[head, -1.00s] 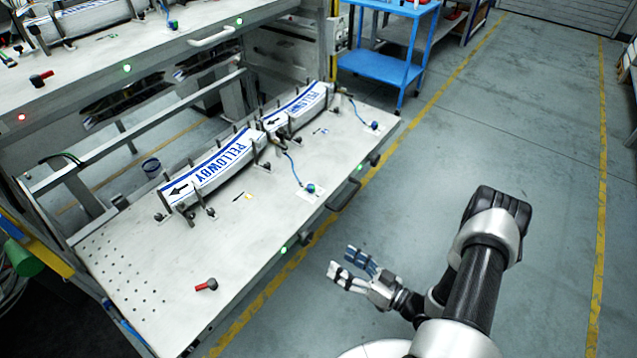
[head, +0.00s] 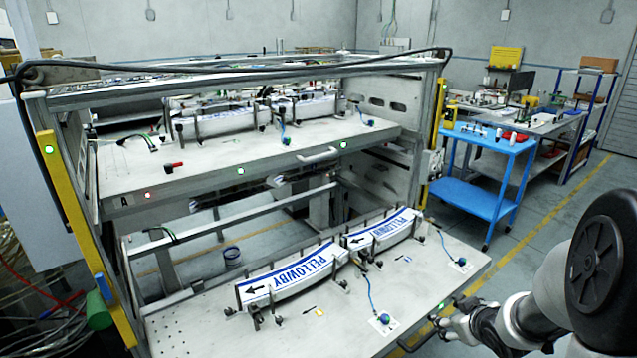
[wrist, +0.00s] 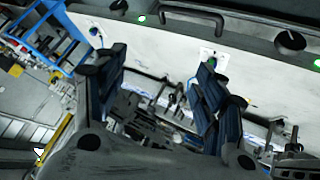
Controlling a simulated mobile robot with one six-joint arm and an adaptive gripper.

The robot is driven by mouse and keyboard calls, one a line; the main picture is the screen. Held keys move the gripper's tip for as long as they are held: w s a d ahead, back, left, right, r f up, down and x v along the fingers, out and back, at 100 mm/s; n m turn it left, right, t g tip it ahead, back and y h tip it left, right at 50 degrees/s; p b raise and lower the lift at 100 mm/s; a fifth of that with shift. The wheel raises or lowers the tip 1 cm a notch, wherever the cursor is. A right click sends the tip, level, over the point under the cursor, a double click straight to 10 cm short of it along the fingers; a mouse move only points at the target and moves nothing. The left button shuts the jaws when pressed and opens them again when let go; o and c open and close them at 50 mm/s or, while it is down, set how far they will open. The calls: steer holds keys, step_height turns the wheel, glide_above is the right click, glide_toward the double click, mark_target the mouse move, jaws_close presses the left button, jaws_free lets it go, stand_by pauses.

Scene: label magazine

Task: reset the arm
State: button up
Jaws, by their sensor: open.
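My arm rises at the lower right of the head view, and my gripper (head: 440,322) is beside the front right edge of the lower drawer (head: 222,342). In the wrist view my gripper (wrist: 160,85) shows two dark blue fingers set wide apart, with nothing between them. The lower drawer is pulled out and carries two label stacks marked PELLOWBY, a near one (head: 290,277) and a far one (head: 382,232), held between dark posts. In the head view the gripper is small and partly cut by my own arm.
The upper shelf (head: 230,165) holds more label stacks (head: 215,122). A yellow post (head: 75,200) and cables stand at the left. A blue cart (head: 475,190) and a workbench (head: 560,130) stand at the back right. Open floor (head: 550,225) lies between the cart and my arm.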

steer(key=s+a+r+m+h, duration=0.15)
steer(key=s+r, duration=0.25)
steer(key=r, duration=0.4)
steer(key=s+a+r+m+g+y, duration=0.1)
steer(key=s+a+r+g, duration=0.1)
steer(key=s+a, duration=0.6)
steer(key=s+a+r+m+g+y, duration=0.1)
steer(key=s+a+r, duration=0.4)
steer(key=s, duration=1.1)
steer(key=a+g, duration=0.1)
steer(key=a, duration=0.2)
steer(key=shift+s+y, duration=0.2)
steer(key=shift+y, duration=0.15)
steer(key=shift+m, duration=0.25)
